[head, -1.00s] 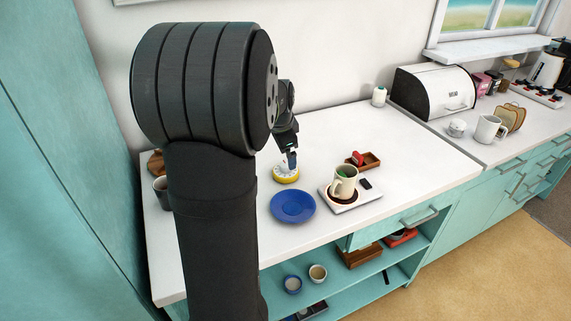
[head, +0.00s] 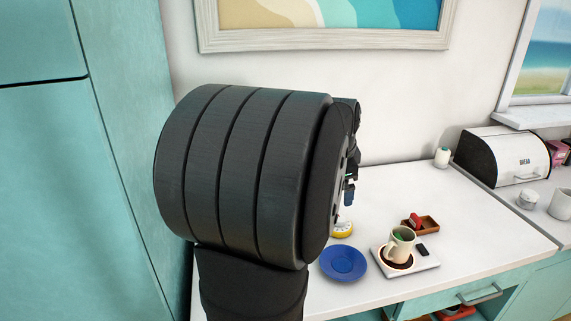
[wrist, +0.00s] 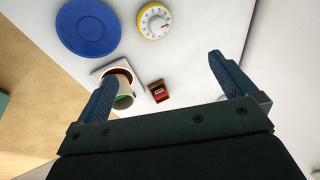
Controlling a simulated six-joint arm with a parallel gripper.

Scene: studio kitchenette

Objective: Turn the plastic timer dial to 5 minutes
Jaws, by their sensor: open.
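The timer (wrist: 154,21) is round and yellow with a white dial face and a red mark, lying on the white counter. In the head view the timer (head: 342,229) is partly hidden behind my arm. My gripper (wrist: 158,75) is open and empty, its two blue fingers spread apart. In the wrist view the timer is beyond the fingertips, near the top edge, and not touched. In the head view one blue fingertip of my gripper (head: 349,193) shows above the timer. The numbers on the dial are too small to read.
A blue plate (head: 344,262) lies beside the timer. A cream mug (head: 400,246) stands on a white tray (head: 426,262). A small wooden box (head: 425,226) holds a red item. A bread box (head: 499,157) stands at the back right. The counter behind the plate is mostly clear.

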